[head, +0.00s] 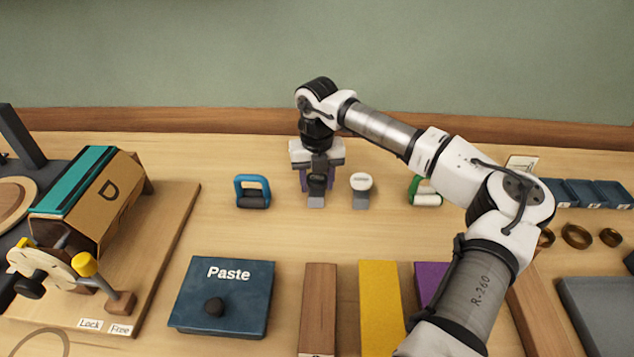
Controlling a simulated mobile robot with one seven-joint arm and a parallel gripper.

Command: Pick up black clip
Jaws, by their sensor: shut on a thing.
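My gripper (317,168) points down at the middle of the table, behind the row of blocks. It is shut on a small black clip (317,182), which stands on or just above a grey base (316,201); I cannot tell whether the two touch. The fingers and the wrist hide the clip's upper part. A bit of purple shows beside the fingers, partly hidden.
A blue clip-like piece (252,191) stands left; a white-topped grey piece (361,190) is close on the right, then a green one (424,191). A Paste box (223,297) and coloured blocks (381,307) lie in front. A wooden board (165,250) with a cardboard box is left.

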